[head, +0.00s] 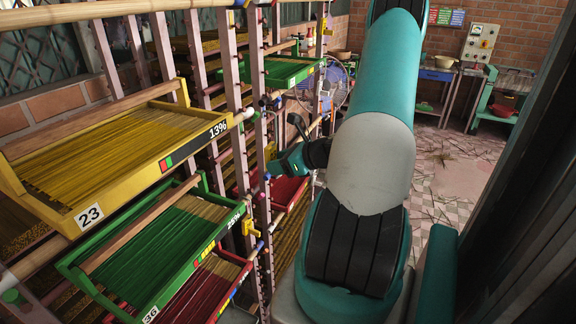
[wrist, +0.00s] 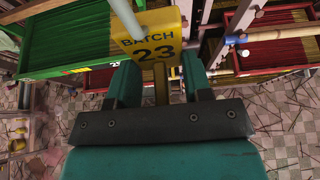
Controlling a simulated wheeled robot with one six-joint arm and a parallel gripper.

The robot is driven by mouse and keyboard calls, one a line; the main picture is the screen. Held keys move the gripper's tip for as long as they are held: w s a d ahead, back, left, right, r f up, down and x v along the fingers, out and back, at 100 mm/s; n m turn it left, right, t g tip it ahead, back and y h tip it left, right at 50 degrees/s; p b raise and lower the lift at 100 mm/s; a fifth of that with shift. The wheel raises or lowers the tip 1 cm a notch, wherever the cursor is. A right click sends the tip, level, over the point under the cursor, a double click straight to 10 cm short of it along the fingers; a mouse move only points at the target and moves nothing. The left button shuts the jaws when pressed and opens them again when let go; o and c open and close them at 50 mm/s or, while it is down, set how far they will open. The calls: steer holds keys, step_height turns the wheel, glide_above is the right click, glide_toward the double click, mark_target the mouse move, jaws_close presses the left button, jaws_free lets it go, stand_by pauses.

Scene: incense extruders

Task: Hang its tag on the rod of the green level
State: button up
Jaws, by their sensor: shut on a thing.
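My gripper (wrist: 160,82) is shut on a yellow tag (wrist: 150,35) reading "BATCH 23", held upright by its lower stem. In the head view my gripper (head: 290,160) is at the rack's right side, partly hidden by my arm; the tag cannot be made out there. The yellow tray (head: 60,207) is labelled 23 and 13%. Below it, a green tray (head: 190,268) is labelled 36 and 25%. In the wrist view a blue-ended rod (wrist: 262,35) lies right of the tag, apart from it. Which rod belongs to the green level is unclear.
The rack's pink uprights (head: 236,75) and several projecting rod ends are close to my gripper. A red tray (head: 205,290) sits below the green one. Littered floor (head: 450,165) lies open to the right.

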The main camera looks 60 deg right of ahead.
steer(key=w+r+b+x, duration=0.1)
steer(key=r+b+x, duration=0.1)
steer(key=x, duration=0.8)
stand_by(0.7)
steer(key=o, duration=1.3)
